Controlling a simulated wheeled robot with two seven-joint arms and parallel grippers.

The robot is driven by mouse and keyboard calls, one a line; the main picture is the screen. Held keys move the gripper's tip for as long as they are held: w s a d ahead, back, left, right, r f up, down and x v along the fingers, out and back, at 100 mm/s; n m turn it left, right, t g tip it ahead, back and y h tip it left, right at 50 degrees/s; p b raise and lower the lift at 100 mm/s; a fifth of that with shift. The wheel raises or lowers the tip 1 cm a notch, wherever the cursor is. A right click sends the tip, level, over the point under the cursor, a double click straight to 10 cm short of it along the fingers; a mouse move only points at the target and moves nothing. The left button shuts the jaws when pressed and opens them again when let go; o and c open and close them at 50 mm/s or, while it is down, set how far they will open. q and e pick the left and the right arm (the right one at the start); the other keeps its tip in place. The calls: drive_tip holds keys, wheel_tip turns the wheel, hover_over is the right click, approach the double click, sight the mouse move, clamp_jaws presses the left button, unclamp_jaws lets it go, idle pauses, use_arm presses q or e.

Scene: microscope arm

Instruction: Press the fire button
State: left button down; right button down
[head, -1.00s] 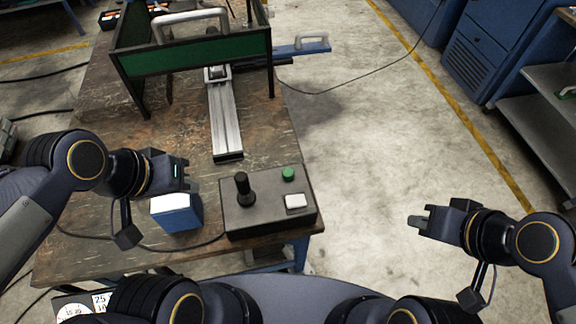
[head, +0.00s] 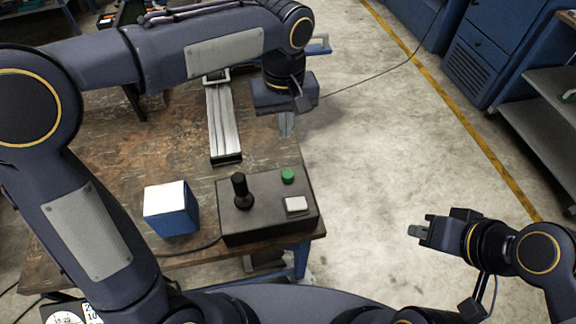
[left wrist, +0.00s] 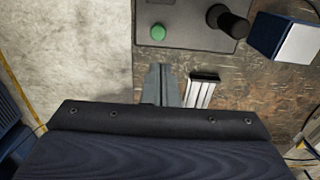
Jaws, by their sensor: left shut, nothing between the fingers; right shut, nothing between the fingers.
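A dark control box (head: 262,222) stands at the table's near right corner. It carries a round green button (head: 288,176), a white square button (head: 296,204) and a black joystick (head: 241,191). Which is the fire button is not labelled. My left gripper (head: 287,120) is shut and empty, pointing down beyond the box near the table's right edge. In the left wrist view its fingers (left wrist: 161,84) are together, apart from the green button (left wrist: 158,32); the white button is out of that view. My right gripper (head: 418,228) is shut and empty over the floor at right.
A blue box with a white top (head: 170,213) stands left of the control box. A metal rail (head: 223,120) lies on the table (head: 180,135) behind it. Open floor lies to the right.

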sight(288, 173)
use_arm(q)
drive_tip(key=shift+w+d+f, duration=0.1)
drive_tip(key=shift+d, duration=0.2)
wheel_tip(288, 173, down, 14)
drive_tip(key=shift+f+p, duration=0.1)
drive_tip(key=shift+p, duration=0.25)
idle(0.3)
